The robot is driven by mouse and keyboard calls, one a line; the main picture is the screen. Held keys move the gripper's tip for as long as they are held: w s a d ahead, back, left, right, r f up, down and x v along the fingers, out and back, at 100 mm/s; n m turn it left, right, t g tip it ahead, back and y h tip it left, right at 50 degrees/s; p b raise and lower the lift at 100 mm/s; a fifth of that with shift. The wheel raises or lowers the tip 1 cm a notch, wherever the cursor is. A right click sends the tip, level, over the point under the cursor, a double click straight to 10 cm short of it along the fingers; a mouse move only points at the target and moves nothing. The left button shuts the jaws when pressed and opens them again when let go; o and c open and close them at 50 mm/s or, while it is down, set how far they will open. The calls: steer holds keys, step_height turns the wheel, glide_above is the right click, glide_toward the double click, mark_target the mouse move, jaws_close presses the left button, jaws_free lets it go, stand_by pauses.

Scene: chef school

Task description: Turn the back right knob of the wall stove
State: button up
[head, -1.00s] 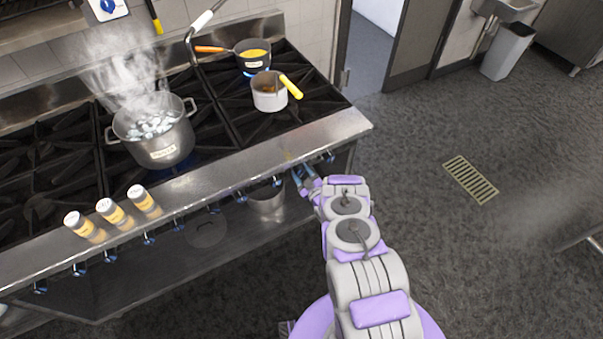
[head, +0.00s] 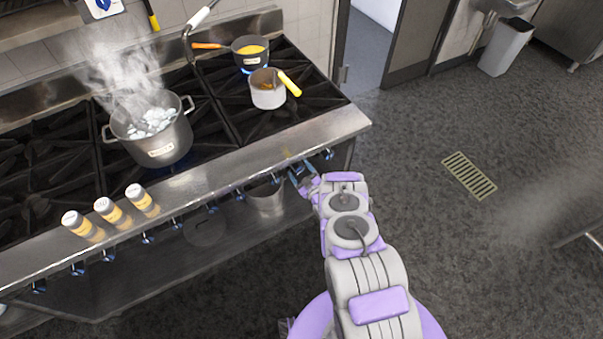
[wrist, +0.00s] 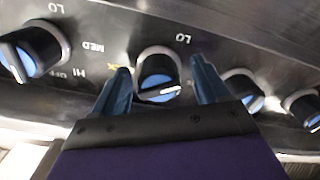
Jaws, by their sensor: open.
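The stove's front panel (wrist: 110,62) carries a row of black knobs with blue faces. In the head view, my gripper (head: 301,176) is at the right part of this row, just left of the rightmost visible knob (head: 327,154). In the wrist view, my gripper (wrist: 162,84) is open, with one finger on each side of a knob (wrist: 158,75). I cannot tell whether the fingers touch it. Another knob (wrist: 33,52) is to the left, and two more, one of them here (wrist: 243,90), are to the right. The knob between the fingers is hidden in the head view.
A steaming pot (head: 155,138), a small saucepan (head: 268,92) and a pan (head: 250,52) stand on the burners. Several yellow-labelled shakers, one here (head: 142,200), stand on the front ledge. Open floor (head: 430,240) lies to the right.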

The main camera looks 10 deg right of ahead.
steer(key=shift+s, duration=0.1)
steer(key=v, duration=1.7)
